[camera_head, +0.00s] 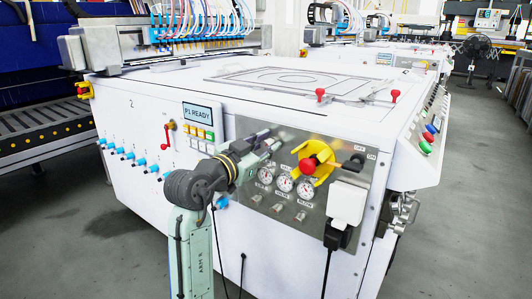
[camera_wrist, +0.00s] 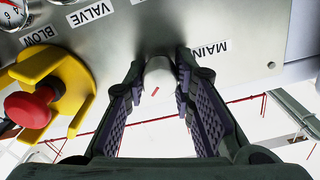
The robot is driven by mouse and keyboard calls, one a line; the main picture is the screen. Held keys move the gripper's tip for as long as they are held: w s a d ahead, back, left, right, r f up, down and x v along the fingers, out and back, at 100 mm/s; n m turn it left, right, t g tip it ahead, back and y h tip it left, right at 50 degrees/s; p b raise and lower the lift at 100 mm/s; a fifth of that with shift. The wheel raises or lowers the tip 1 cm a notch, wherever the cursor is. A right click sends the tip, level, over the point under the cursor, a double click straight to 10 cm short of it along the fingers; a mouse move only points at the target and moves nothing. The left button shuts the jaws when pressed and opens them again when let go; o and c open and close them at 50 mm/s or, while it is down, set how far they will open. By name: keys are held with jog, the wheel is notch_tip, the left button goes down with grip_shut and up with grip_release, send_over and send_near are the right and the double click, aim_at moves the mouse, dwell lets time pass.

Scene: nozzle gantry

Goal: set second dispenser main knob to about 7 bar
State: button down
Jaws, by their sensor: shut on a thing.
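The white dispenser (camera_head: 240,105) marked 2 has a grey metal control panel (camera_head: 250,200) on its front. My gripper (camera_head: 280,143) is at the panel's upper left. In the wrist view, my gripper (camera_wrist: 162,68) has its fingers on both sides of a pale round knob (camera_wrist: 157,70), beside the MAIN label (camera_wrist: 209,51), and is shut on it. A short red mark shows on the knob's face. In the head view the knob is hidden behind my gripper. Three small gauges (camera_head: 285,184) sit below; their needles are too small to read.
A red emergency button (camera_head: 307,167) on a yellow guard sits right of my gripper; the button also shows in the wrist view (camera_wrist: 28,109). Further right are a black ON/OFF switch (camera_head: 354,161) and a white plug box (camera_head: 346,204). Small knobs (camera_head: 278,208) line the lower panel.

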jog(key=shift+f+m+b, duration=0.1)
jog(key=shift+m+b, duration=0.4)
jog(key=shift+m, duration=0.4)
jog(key=c, duration=1.3)
grip_release()
jog(key=shift+c, duration=0.2)
jog(key=v, duration=1.2)
